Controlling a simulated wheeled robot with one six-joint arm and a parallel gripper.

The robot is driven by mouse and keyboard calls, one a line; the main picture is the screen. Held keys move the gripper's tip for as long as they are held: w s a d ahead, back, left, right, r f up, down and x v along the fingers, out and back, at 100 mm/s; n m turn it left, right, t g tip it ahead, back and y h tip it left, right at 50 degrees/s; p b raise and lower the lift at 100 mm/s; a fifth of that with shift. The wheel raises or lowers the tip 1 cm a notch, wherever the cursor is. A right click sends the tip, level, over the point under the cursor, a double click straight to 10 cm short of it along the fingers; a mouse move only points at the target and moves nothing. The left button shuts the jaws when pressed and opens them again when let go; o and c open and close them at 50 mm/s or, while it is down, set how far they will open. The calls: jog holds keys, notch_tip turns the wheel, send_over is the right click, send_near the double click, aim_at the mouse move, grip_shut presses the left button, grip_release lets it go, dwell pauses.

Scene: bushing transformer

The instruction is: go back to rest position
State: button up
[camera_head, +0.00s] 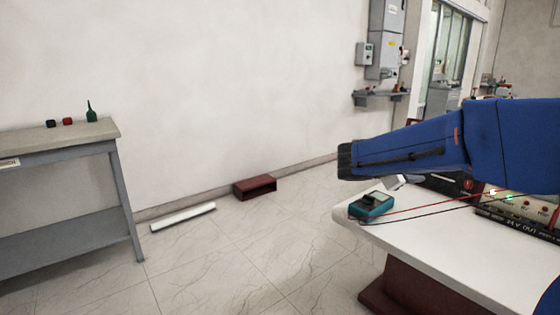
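My blue arm reaches in from the right edge, over the white table (400,250). My gripper (401,181) shows only as a small light-grey part below the dark end of the arm. Its fingers are mostly hidden, and I cannot tell whether it holds anything.
A grey workbench (60,145) stands at the left with small red, black and green items on it. A brown open box (255,187) and a white bar (183,217) lie on the floor by the wall. The floor between bench and table is clear.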

jog(key=s+f+m+g+y, duration=0.25)
jog(key=s+f+m, duration=0.2)
jog(key=s, duration=0.65)
jog(key=s+f+m+g+y, duration=0.1)
jog(key=s+f+m+y, duration=0.35)
jog(key=s, duration=0.65)
jog(key=s+a+f+m+y, duration=0.3)
jog(key=s+a+f, duration=0.1)
jog(key=s, duration=0.3)
jog(key=s+a+f+m+y, duration=0.3)
jog(key=s+a, duration=0.3)
jog(key=s, duration=0.2)
jog(key=shift+f+m+t, duration=0.35)
jog(key=shift+f+m, duration=0.35)
jog(key=shift+f, duration=0.1)
